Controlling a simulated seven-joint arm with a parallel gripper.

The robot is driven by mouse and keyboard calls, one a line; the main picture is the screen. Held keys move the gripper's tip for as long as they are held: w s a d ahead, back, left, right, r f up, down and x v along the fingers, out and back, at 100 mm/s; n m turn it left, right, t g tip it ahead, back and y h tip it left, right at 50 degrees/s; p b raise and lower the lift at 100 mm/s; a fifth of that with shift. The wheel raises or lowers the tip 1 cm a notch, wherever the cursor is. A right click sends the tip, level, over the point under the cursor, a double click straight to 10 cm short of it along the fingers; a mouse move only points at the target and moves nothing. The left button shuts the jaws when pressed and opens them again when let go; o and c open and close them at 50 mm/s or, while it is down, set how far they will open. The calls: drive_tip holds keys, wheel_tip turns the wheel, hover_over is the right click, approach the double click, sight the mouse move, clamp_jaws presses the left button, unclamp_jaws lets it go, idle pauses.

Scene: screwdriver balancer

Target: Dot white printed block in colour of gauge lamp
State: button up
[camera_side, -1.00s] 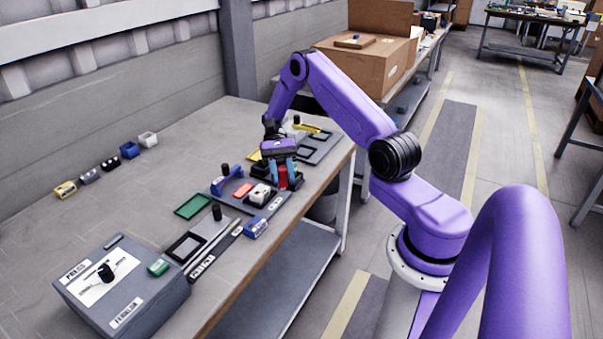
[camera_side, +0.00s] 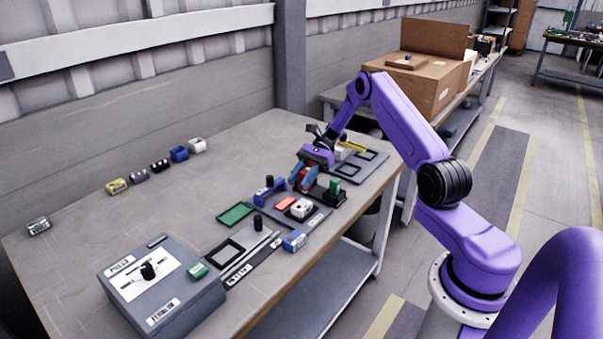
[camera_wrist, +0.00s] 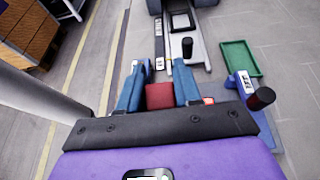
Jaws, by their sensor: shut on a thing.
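My gripper (camera_side: 305,178) is shut on a red block-like piece (camera_side: 308,177), seen between the blue fingers in the wrist view (camera_wrist: 160,96). It is beside and a little above a black holder (camera_side: 326,195) in which a green piece (camera_side: 335,185) stands. A white block (camera_side: 301,208) with dark marks on top sits on the grey-blue plate near the holder; its print is too small to read. Another white block (camera_side: 197,145) stands at the end of the back row. I cannot make out a lit gauge lamp.
A grey box (camera_side: 160,290) with a black knob stands at the front left. A green tray (camera_side: 236,214), a blue block with a black knob (camera_side: 268,192) and a blue printed block (camera_side: 294,240) lie near the plate. Several small blocks line the back.

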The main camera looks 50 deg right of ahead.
drive_tip(key=shift+f, duration=1.8)
drive_tip(key=o, duration=0.4)
drive_tip(key=c, duration=0.4)
drive_tip(key=shift+f, duration=0.2)
drive_tip(key=shift+r, duration=0.1)
drive_tip(key=shift+r, duration=3.45)
